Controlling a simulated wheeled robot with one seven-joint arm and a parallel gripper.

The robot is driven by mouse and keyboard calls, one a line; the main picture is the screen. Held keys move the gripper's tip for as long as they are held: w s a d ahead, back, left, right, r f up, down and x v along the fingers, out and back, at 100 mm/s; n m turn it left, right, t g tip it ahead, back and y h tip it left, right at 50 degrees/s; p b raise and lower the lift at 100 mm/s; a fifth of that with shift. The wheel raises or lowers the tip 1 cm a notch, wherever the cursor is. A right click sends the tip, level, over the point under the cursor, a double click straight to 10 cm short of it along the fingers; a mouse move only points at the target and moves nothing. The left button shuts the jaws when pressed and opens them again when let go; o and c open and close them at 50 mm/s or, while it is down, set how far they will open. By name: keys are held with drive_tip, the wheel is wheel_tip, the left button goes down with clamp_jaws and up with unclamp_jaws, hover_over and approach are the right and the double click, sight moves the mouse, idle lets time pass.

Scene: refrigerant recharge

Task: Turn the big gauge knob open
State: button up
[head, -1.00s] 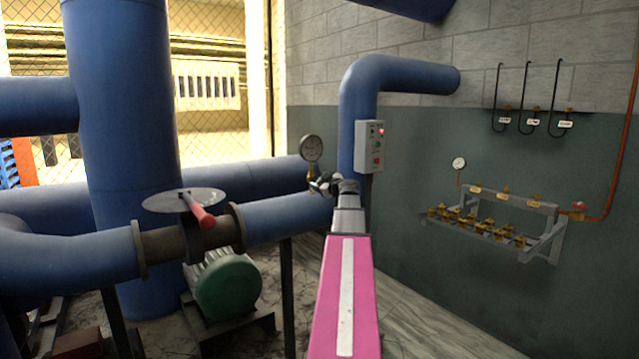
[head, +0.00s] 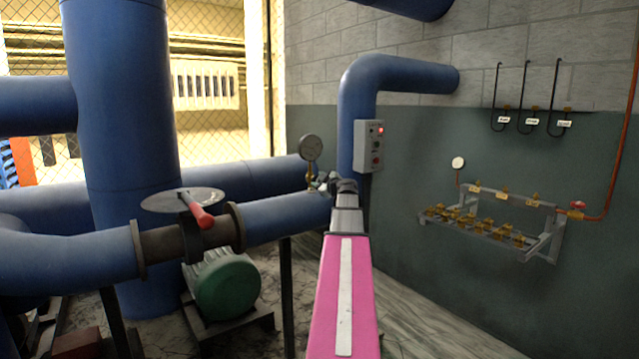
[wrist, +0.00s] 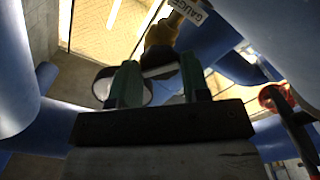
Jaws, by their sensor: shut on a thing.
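The big gauge (head: 311,149) stands upright on a short brass stem on the blue pipe, left of the control box. In the wrist view, a brass fitting (wrist: 162,34) with a white "GAUGE" tag (wrist: 188,11) is just beyond my fingers. My gripper (head: 322,183) is at the foot of the gauge. It also shows in the wrist view (wrist: 159,82), its two green fingers shut on the knob (wrist: 159,66), a dark and pale piece below the brass fitting. The fingers hide the knob's sides, and its turn angle cannot be told.
A valve with a red handle (head: 202,215) is on the pipe at left, above a green motor (head: 226,288). A grey control box (head: 369,146) is right of the gauge. A rack of brass fittings (head: 492,222) is on the right wall. The floor between is clear.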

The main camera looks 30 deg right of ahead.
drive_tip(key=shift+s+n, duration=0.1)
drive_tip(key=shift+n, duration=1)
drive_tip(key=shift+n, duration=1.2)
drive_tip(key=shift+n, duration=0.6)
drive_tip(key=o, duration=0.9)
drive_tip(key=s, duration=0.7)
drive_tip(key=shift+d, duration=0.25)
